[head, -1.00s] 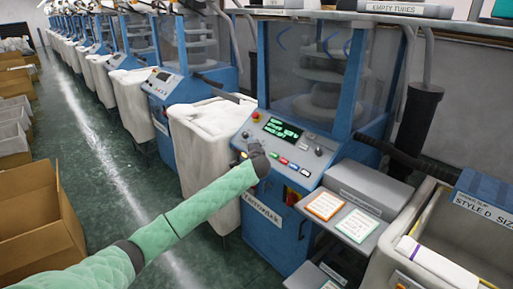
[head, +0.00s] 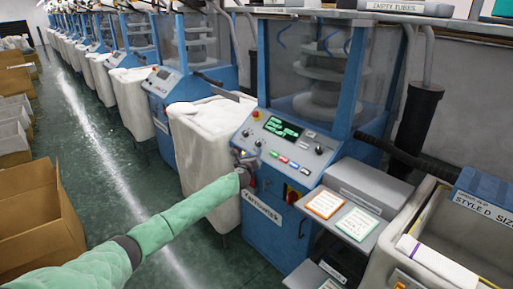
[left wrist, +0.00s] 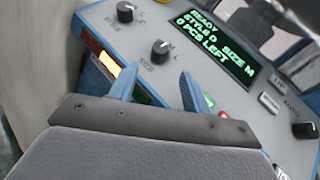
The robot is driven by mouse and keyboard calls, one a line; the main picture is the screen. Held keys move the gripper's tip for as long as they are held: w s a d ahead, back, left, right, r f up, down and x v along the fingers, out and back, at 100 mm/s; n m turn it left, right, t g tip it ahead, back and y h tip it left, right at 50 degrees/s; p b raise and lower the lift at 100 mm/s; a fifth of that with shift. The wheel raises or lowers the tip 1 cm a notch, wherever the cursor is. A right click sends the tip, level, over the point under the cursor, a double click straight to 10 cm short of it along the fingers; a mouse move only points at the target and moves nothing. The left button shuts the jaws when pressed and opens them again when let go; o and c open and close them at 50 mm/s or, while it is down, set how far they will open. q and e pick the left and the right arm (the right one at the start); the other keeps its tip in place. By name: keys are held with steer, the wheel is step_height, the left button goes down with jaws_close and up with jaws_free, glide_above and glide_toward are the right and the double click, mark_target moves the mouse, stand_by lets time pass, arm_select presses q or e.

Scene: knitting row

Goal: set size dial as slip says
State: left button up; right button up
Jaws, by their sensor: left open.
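The size dial (left wrist: 162,50) is a black knob on the blue machine's sloped panel; it also shows in the head view (head: 258,143). Another black knob (left wrist: 126,12) sits above it to the left. The green display (left wrist: 214,46) reads READY, STYLE D, SIZE M, 0 PCS LEFT. The slip (head: 485,207) at the head view's right edge reads STYLE D SIZE; its size letter is cut off. My left gripper (left wrist: 157,82) is open and empty, its blue fingers apart just short of the size dial. My right gripper is out of view.
Coloured buttons (head: 283,159) and a third knob (left wrist: 304,130) lie right of the dials. An orange-edged card (head: 325,205) and a green-edged card (head: 357,224) lie on the machine's side shelf. A white bin (head: 205,145) stands left; cardboard boxes (head: 40,215) line the aisle.

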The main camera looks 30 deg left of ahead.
mark_target(257, 145)
arm_select(q)
steer(key=w, duration=0.3)
steer(key=w+a, duration=0.1)
steer(key=w, duration=0.2)
steer(key=shift+w+a, duration=0.2)
steer(key=shift+w, duration=0.45)
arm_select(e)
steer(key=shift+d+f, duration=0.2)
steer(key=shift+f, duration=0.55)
arm_select(q)
steer(key=shift+c, duration=0.2)
steer(key=shift+p, duration=0.35)
steer(key=c, duration=0.9)
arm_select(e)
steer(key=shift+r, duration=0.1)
